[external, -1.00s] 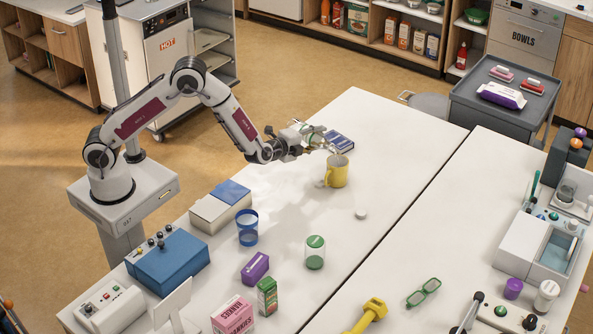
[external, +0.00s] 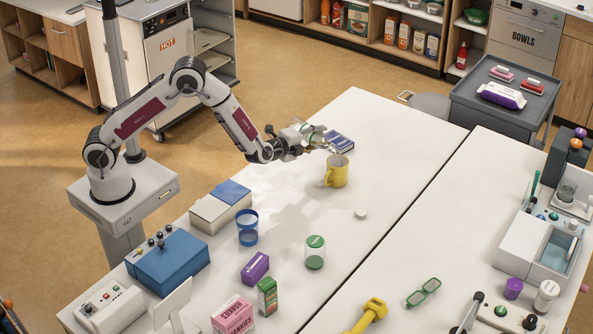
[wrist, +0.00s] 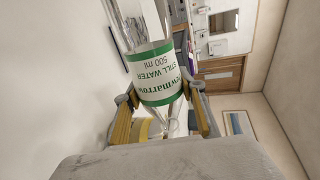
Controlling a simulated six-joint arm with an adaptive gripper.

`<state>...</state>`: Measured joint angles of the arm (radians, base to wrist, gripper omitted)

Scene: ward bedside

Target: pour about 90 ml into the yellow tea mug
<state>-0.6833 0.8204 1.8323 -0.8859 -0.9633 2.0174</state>
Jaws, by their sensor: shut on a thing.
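The yellow tea mug (external: 336,176) stands upright on the white table in the external view; its inside and fill level cannot be made out. My gripper (external: 300,141) is shut on a clear bottle (wrist: 155,75) with a white and green "still water 500 ml" label. The bottle is tilted over, its narrow end near and just above the mug's rim. Whether water is flowing is too small to tell. In the wrist view the bottle lies between the two finger pads.
A blue box (external: 340,141) lies behind the mug. A small white disc (external: 361,214) lies in front of it. A green-lidded jar (external: 315,255) and a blue tumbler (external: 248,238) stand nearer. The table right of the mug is clear up to the gap.

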